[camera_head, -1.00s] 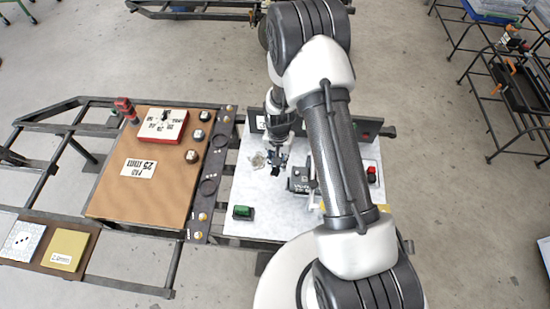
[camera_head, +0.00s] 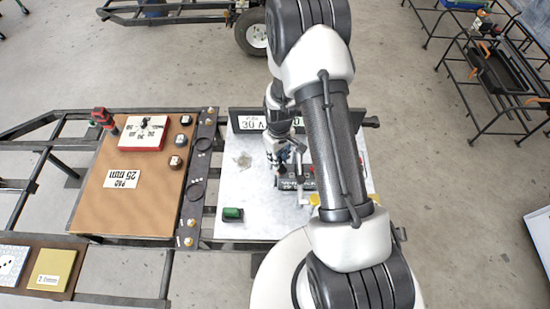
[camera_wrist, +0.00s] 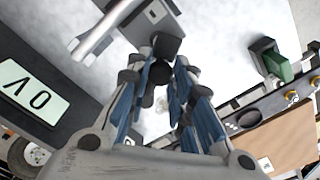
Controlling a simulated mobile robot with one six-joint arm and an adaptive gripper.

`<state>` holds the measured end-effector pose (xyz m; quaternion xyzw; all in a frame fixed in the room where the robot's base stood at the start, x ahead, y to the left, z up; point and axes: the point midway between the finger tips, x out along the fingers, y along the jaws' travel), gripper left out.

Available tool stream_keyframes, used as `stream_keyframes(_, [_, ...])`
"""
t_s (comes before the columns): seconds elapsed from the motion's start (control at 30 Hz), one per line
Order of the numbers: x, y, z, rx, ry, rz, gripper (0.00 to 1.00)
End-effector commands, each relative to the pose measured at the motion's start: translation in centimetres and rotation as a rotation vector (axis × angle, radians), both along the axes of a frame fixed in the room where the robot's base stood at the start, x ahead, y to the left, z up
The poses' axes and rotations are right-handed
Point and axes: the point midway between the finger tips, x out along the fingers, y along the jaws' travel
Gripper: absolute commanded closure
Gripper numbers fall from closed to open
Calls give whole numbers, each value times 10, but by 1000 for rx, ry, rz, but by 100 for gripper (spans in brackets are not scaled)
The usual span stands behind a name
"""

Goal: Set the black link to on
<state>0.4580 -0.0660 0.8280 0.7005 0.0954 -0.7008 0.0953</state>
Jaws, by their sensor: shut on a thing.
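A dark block (camera_head: 291,183) with small lettering stands on the white board, just below my gripper (camera_head: 281,174). In the wrist view the block (camera_wrist: 150,35) lies straight ahead of my gripper (camera_wrist: 160,95). The fingers are closed around a black rounded piece (camera_wrist: 160,72) at the block's near face, which looks like the black link. Its lower part is hidden between the fingers. I cannot read its on or off position.
The white board (camera_head: 235,190) also carries a green block (camera_head: 232,214). A dark upright panel with a voltage plate (camera_head: 252,122) stands behind. A metal bar (camera_wrist: 95,38) sticks out beside the dark block. A brown board (camera_head: 92,198) lies to the left.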

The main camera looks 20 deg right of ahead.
Motion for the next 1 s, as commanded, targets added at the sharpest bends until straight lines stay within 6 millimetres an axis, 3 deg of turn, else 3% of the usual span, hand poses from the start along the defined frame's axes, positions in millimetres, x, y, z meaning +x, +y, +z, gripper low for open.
stream_keyframes(0.3, [2,-7,0,-1,-1,105,100])
stream_keyframes(0.8, [2,-7,0,0,-2,123,100])
stream_keyframes(0.83, [2,-7,0,0,-2,122,78])
stream_keyframes(1.0, [2,-7,0,-1,-1,122,66])
